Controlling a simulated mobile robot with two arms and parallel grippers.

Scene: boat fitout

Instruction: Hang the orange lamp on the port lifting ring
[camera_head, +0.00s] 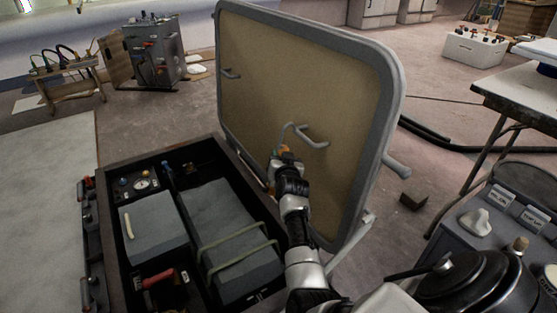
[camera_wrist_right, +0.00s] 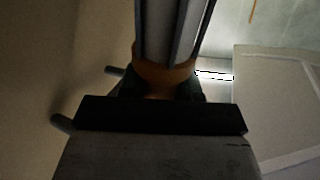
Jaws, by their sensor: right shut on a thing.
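The orange lamp (camera_head: 287,149) is mostly hidden by my right gripper (camera_head: 285,157); a thin pale hook shows above it. In the right wrist view the lamp (camera_wrist_right: 165,72) is a grey body with an orange band, between the dark fingers. My right gripper is shut on it, in front of the raised lid's tan inner face. Two grey lifting rings stick out from that face: one at the upper left (camera_head: 231,74), one nearer the middle (camera_head: 314,141). The hook is beside the middle ring; I cannot tell whether they touch. My left gripper is not in view.
The raised lid (camera_head: 391,75) has a grey frame. Below it is an open dark locker (camera_head: 118,245) with a grey box, a strapped block and a red-handled tool. A console (camera_head: 490,190) stands at the right.

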